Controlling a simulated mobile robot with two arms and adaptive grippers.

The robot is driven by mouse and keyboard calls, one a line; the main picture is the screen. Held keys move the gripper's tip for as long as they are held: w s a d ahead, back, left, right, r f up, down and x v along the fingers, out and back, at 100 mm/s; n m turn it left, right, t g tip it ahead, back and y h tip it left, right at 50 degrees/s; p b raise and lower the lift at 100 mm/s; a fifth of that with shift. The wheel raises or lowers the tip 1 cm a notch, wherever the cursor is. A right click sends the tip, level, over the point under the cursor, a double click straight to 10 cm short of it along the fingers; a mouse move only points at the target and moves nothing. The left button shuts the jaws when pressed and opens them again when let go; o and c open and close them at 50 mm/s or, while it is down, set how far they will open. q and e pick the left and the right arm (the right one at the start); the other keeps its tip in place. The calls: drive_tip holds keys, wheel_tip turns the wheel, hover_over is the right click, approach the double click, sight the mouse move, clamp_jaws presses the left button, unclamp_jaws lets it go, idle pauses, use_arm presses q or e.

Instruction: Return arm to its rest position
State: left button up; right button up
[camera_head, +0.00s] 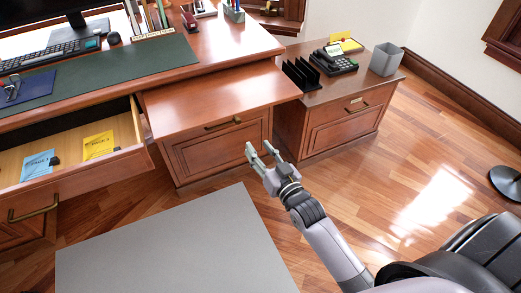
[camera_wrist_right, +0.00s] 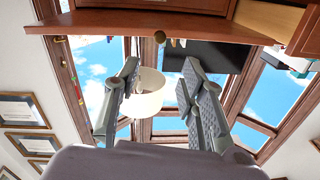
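My right gripper (camera_head: 259,155) reaches out in the head view, in front of the wooden desk's pull-out shelf and cabinet. Its two fingers are spread apart with nothing between them. In the right wrist view my right gripper (camera_wrist_right: 158,92) also shows open and empty, with a white lampshade (camera_wrist_right: 147,93) far behind the gap. My right arm (camera_head: 330,245) comes in from the lower right. My left gripper and left arm do not show in either view.
An open drawer (camera_head: 130,160) at left holds a blue card (camera_head: 38,165) and a yellow card (camera_head: 98,145). The pull-out shelf (camera_head: 215,95) juts out near my gripper. A side cabinet (camera_head: 335,125) stands right of it. Floor between is clear.

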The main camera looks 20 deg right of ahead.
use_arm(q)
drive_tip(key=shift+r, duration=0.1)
use_arm(e)
drive_tip(key=shift+f, duration=0.1)
drive_tip(key=s+a+f+n+g, duration=0.1)
drive_tip(key=s+f+g, duration=0.4)
drive_tip(key=f, duration=0.8)
drive_tip(key=s+f+g, duration=0.4)
drive_tip(key=s+f, duration=0.3)
drive_tip(key=f, duration=0.6)
drive_tip(key=s+f+n+g+h, duration=0.1)
drive_tip(key=s+f+g, duration=0.2)
drive_tip(key=s+f, duration=0.5)
drive_tip(key=s+f+n+g+h, duration=0.1)
drive_tip(key=s+f+g, duration=0.3)
drive_tip(key=s, duration=0.6)
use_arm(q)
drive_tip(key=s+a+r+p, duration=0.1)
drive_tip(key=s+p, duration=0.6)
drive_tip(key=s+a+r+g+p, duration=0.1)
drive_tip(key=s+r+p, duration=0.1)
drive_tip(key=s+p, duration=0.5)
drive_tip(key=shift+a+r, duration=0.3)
use_arm(e)
drive_tip(key=s+d+r+g, duration=0.1)
drive_tip(key=s+d+r, duration=0.1)
drive_tip(key=s, duration=1.3)
drive_tip(key=shift+s+d, duration=0.4)
drive_tip(key=shift+d, duration=0.15)
